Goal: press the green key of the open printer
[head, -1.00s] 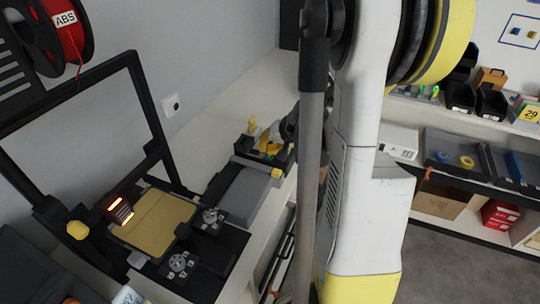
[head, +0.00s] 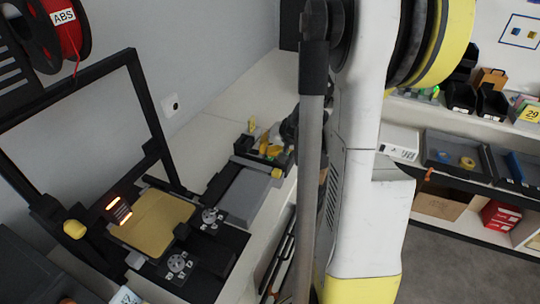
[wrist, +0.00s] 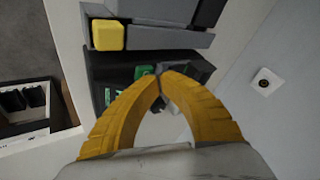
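The open printer is a black frame (head: 150,110) at the left of the head view, with a tan bed plate (head: 155,220) and a small block with glowing orange-red lines (head: 118,209). I cannot make out a green key on it. My gripper (wrist: 161,73) has two curved yellow fingers, tips together with nothing seen between them.
A grey block (head: 243,195) with a yellow knob (head: 277,173) lies between printer and tray; the knob also shows in the wrist view (wrist: 108,35). A red ABS spool (head: 67,25) hangs upper left. Shelves with black bins (head: 460,97) stand right. A wall socket (head: 171,105) is behind.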

